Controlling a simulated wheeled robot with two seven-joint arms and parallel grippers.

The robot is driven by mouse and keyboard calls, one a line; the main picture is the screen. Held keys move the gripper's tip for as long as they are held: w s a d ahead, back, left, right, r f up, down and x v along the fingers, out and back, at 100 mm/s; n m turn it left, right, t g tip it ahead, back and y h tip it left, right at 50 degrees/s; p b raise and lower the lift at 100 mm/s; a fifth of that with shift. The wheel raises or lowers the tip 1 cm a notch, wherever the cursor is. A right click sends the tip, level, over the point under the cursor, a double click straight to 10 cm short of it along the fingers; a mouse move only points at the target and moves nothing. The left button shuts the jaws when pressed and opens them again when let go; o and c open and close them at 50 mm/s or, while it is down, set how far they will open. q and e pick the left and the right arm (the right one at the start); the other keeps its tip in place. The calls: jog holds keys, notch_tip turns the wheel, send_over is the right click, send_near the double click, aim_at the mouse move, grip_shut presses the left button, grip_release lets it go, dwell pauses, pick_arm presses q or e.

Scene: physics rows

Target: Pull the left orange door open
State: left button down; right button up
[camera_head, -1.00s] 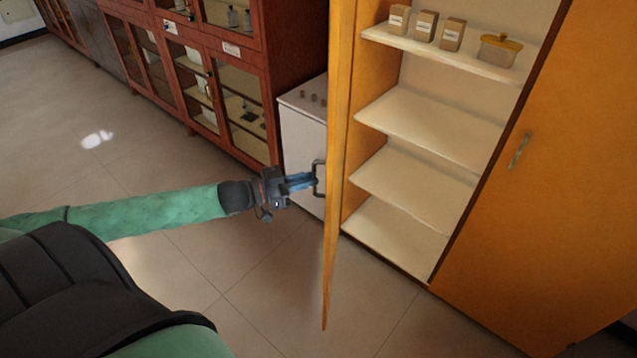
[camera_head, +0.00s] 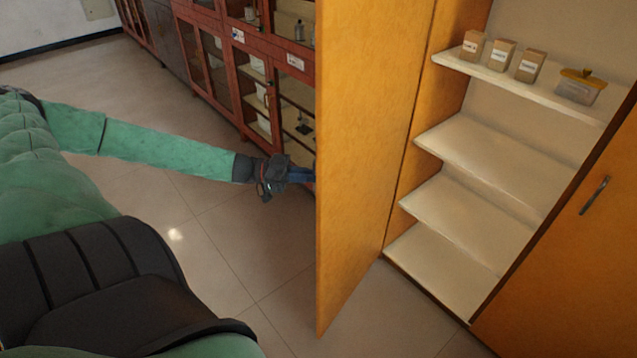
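The left orange door (camera_head: 362,150) stands swung out from the cabinet, with its inner face toward me. Its handle is hidden behind the door. My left gripper (camera_head: 304,176) is at the door's free edge, on its outer side. Its fingertips go out of sight behind that edge, so I cannot see whether they are shut on the handle. The right orange door (camera_head: 570,260) is closed, with a metal handle (camera_head: 594,195). My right gripper is not in view.
The open cabinet side shows white shelves (camera_head: 470,215). Several small boxes (camera_head: 502,55) and a lidded container (camera_head: 580,88) stand on the upper one. Red glass-fronted cabinets (camera_head: 225,75) line the back. The tiled floor (camera_head: 215,240) left of the door is clear.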

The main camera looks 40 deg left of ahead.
pick_arm(q)
jog(key=w+a+m+g, duration=0.1)
jog(key=a, duration=1.1)
jog(key=shift+w+a+r+h+b, duration=0.25)
jog(key=shift+w+a+h+b, duration=0.1)
jog(key=shift+w+b, duration=0.1)
jog(key=c, duration=1.8)
grip_release()
jog(key=o, duration=0.3)
jog(key=shift+w+d+f, duration=0.15)
jog(key=shift+w, duration=0.1)
jog(key=shift+w+d+f, duration=0.1)
jog(key=shift+w+f, duration=0.05)
jog(key=shift+w, duration=0.05)
jog(key=shift+b+v, duration=0.65)
jog(key=shift+v, duration=3.25)
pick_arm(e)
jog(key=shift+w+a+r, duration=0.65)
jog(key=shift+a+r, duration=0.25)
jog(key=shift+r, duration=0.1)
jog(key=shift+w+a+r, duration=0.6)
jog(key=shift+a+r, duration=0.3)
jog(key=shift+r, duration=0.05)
